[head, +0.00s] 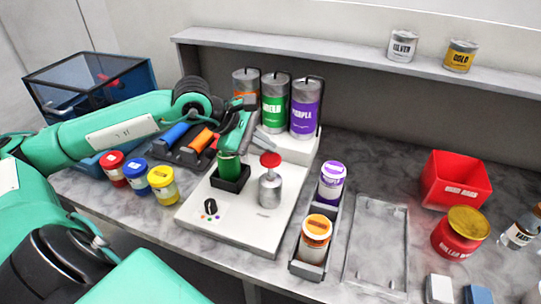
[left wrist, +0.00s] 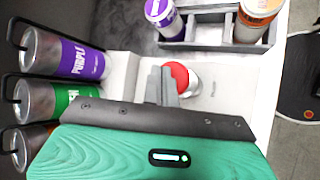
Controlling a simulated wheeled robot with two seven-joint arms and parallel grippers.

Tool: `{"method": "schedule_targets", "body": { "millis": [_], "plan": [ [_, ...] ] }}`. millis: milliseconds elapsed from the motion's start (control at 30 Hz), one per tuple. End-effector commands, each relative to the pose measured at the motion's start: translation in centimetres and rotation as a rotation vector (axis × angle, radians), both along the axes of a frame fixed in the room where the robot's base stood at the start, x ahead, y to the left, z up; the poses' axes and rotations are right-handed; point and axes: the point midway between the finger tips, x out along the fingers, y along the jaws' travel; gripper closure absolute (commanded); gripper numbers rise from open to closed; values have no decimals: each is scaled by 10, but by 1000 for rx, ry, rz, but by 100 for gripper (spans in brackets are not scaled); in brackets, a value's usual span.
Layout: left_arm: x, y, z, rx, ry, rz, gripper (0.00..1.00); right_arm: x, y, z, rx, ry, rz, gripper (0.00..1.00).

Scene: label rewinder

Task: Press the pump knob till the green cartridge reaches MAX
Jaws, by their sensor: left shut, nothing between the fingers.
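The pump knob (head: 270,159) is a red disc on top of a silver pump body (head: 270,190) on the white machine base. It also shows in the left wrist view (left wrist: 180,76), partly covered by my fingers. The green cartridge (head: 229,166) stands upright in a black square holder (head: 230,184), left of the pump. Its MAX mark and its level are too small to read. My left gripper (head: 268,147) is shut and empty, with its fingertips just behind the knob in the head view. Whether they touch it I cannot tell. My right gripper is out of view.
Orange, green and purple canisters (head: 303,107) stand behind the pump. A tray with purple-lidded and orange-lidded jars (head: 316,236) is on the right. A dial (head: 210,206) is at the base's front left. Small red, blue and yellow jars (head: 163,186) stand left.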

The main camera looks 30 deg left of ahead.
Motion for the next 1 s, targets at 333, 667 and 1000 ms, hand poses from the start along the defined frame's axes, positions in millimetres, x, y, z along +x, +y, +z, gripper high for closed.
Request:
{"method": "schedule_targets", "body": {
  "millis": [333,667,1000],
  "plan": [
    [0,0,4,0,-2,-1,100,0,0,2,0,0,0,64],
    [0,0,37,-1,-3,0,100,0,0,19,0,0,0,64],
    [0,0,50,-1,0,-1,100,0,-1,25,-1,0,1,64]
  ]
}}
